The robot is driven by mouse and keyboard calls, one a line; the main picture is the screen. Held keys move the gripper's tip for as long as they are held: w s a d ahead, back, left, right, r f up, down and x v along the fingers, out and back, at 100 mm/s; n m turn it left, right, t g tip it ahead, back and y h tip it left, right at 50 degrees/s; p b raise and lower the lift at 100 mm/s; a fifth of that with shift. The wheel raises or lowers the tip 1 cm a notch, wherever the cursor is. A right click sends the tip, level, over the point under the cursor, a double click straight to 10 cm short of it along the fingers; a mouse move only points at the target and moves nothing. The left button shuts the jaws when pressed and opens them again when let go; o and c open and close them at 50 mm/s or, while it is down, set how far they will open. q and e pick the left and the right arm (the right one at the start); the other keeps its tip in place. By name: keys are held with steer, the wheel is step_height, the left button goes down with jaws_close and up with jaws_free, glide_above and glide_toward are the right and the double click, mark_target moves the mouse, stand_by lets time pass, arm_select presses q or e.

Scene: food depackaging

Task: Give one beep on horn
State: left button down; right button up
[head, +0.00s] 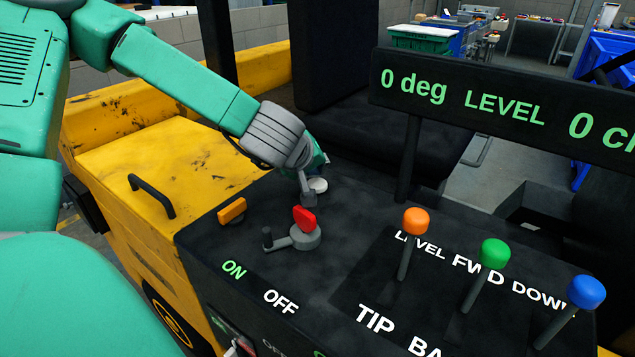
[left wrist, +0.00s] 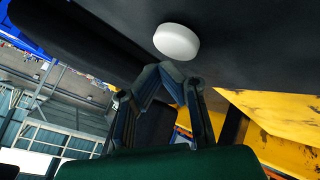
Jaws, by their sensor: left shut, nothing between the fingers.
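A round white button (head: 317,185), which looks like the horn, sits on the black console top. My left gripper (head: 307,199) points down right beside it, on its left side in the head view, and partly covers it. In the left wrist view, the white button (left wrist: 176,42) lies just beyond the fingertips of my left gripper (left wrist: 174,72). The fingertips meet and hold nothing. A narrow gap shows between them and the button there; I cannot tell whether the button is pressed. My right gripper is in neither view.
Levers with orange (head: 416,221), green (head: 495,253) and blue (head: 586,292) knobs stand to the right. A black display (head: 500,105) on a post is behind them.

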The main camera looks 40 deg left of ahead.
arm_select(q)
steer(key=shift+f, duration=0.15)
steer(key=shift+s+d+f, duration=0.1)
steer(key=shift+s+f, duration=0.05)
steer(key=shift+f, duration=0.05)
